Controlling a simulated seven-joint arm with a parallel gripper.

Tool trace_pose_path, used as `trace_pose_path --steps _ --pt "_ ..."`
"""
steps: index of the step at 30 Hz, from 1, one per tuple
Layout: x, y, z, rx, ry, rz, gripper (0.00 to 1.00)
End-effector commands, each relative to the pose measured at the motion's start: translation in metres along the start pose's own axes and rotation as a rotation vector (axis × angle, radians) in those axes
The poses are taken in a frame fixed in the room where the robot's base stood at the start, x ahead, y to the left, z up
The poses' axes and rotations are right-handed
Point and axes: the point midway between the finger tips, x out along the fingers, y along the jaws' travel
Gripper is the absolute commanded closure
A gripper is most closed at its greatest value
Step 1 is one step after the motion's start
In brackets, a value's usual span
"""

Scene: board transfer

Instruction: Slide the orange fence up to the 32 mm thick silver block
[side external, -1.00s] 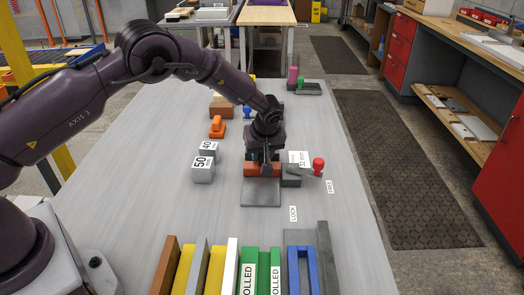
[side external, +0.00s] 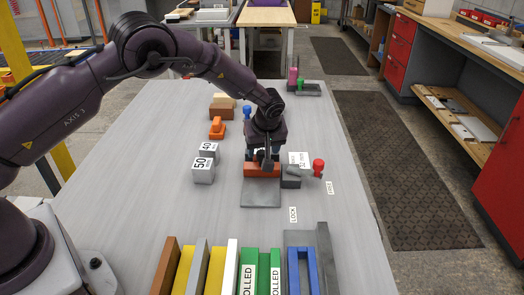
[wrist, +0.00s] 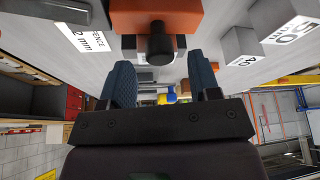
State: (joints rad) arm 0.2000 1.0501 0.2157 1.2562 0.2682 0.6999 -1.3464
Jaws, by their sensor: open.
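The orange fence (side external: 262,170) stands at the far edge of a grey plate (side external: 261,193). In the wrist view the fence (wrist: 165,14) carries a dark round knob (wrist: 160,43). My gripper (side external: 266,158) is over the fence. In the wrist view my gripper (wrist: 160,75) has its fingers apart, one on each side of the knob's line, with gaps showing. Silver blocks marked 40 (side external: 208,149) and 50 (side external: 203,171) stand left of the fence. I see no block marked 32; a white "32 mm" card (side external: 300,158) lies right of the fence.
Coloured pieces, including a blue frame (side external: 304,268), line the front. The table left of the silver blocks is clear.

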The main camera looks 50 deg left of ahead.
Motion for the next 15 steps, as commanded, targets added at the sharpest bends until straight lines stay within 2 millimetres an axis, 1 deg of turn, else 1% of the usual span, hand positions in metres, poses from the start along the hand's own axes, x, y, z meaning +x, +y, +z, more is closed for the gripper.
trace_pose_path --steps 1,3,9,12,15 --pt "-0.013 0.001 0.000 0.000 0.001 0.004 0.44" --pt "-0.029 0.001 0.000 0.000 0.001 0.006 0.44" --pt "-0.072 0.001 -0.001 -0.001 0.001 0.005 0.44" --pt "-0.089 0.001 0.000 -0.001 0.000 0.004 0.44" --pt "-0.100 0.000 0.000 -0.002 0.000 0.003 0.44"
